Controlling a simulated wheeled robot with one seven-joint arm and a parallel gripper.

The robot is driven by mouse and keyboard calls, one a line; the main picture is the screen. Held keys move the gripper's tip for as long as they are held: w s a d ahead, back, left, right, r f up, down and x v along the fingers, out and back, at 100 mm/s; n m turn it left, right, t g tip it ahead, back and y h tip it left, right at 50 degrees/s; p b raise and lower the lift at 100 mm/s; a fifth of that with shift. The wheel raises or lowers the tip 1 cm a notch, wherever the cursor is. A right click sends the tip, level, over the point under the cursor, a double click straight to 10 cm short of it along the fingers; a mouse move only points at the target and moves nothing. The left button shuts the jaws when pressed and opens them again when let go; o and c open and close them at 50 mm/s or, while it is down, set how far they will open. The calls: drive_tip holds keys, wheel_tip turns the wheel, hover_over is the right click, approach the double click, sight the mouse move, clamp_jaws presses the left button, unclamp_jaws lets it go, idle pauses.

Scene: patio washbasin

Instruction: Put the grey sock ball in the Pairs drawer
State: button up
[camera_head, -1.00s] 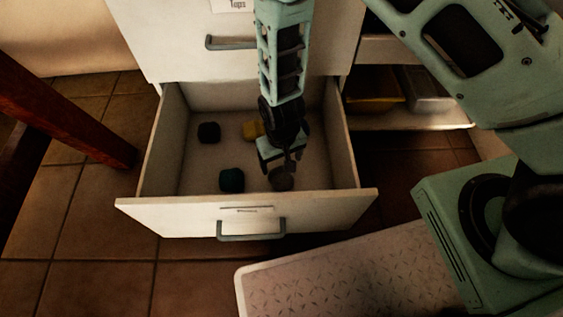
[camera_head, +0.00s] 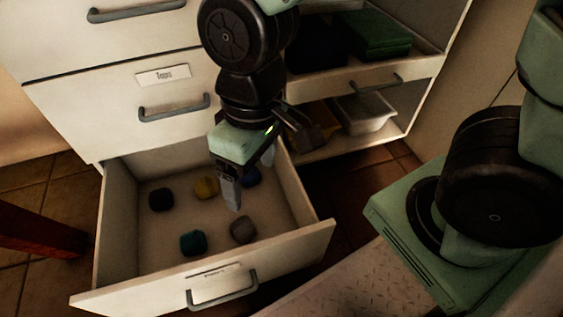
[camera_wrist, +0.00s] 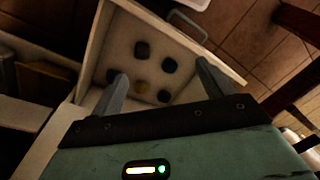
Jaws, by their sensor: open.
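The grey sock ball (camera_head: 243,230) lies on the floor of the open bottom drawer (camera_head: 285,253), near its front right. It also shows in the wrist view (camera_wrist: 142,48). My gripper (camera_head: 252,180) is open and empty above the drawer, apart from the grey ball. The wrist view shows its two spread fingers (camera_wrist: 162,72) over the drawer. The drawer front carries a handle and a label that I cannot read.
The drawer also holds a teal ball (camera_head: 193,243), a black ball (camera_head: 161,200), a yellow ball (camera_head: 206,187) and a blue ball (camera_head: 250,178). A shut drawer labelled Tops (camera_head: 130,100) is above. Open shelves with a white tray (camera_head: 366,112) stand to the right.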

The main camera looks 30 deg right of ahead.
drive_tip(key=shift+n+t+h, duration=0.3)
drive_tip(key=shift+n, duration=0.1)
drive_tip(key=s+d+r, duration=0.3)
drive_tip(key=shift+s+d, duration=0.1)
drive_tip(key=shift+s, duration=0.1)
